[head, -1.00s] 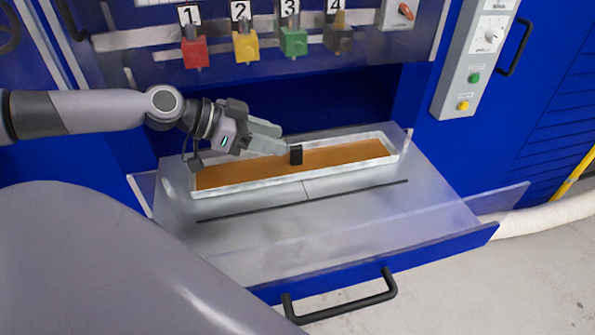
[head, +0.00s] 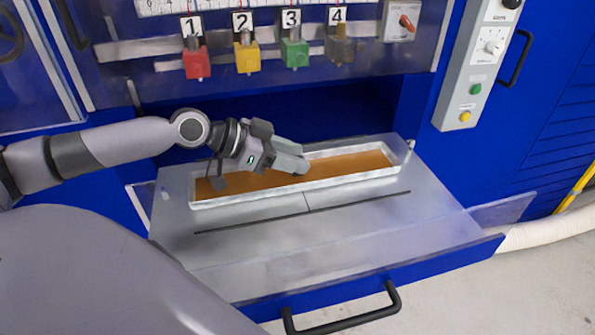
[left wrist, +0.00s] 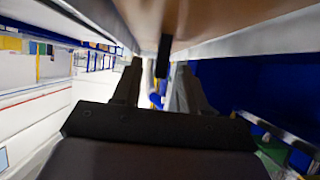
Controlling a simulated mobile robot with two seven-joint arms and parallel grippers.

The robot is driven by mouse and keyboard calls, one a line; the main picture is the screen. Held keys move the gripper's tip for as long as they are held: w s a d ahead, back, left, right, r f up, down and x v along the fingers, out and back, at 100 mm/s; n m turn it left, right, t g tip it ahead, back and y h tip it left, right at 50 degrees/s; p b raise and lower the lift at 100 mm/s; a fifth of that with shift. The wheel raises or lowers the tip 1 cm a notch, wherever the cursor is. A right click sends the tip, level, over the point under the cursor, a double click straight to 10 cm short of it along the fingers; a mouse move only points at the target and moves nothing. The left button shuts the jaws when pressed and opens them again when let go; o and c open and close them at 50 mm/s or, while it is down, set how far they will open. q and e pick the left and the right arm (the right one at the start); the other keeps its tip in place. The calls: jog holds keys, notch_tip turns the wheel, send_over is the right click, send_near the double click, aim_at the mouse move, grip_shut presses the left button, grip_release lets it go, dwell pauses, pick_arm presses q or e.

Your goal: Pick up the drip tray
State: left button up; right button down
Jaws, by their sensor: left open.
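The drip tray (head: 345,178) is long and shallow with a pale metal rim and a brown inside. It lies in the pulled-out drawer. In the left wrist view its brown surface (left wrist: 215,18) fills the top. My left gripper (head: 303,168) is over the middle of the tray and hides part of it. In the left wrist view its fingers (left wrist: 157,88) are apart, with the tray's black handle (left wrist: 164,52) showing between and beyond them. That handle is hidden behind the gripper in the head view. I cannot tell whether the fingers touch it. My right gripper is not in view.
The blue-fronted drawer (head: 385,280) has a black handle (head: 345,315) and clear side panels. Numbered coloured blocks (head: 295,54) hang on the machine above the tray. A grey control box (head: 475,80) is at right. The drawer surface in front of the tray is bare.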

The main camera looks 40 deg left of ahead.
pick_arm(q)
jog(key=shift+w+d+f, duration=0.3)
jog(key=shift+w+d, duration=0.15)
grip_shut()
jog(key=shift+r, duration=0.15)
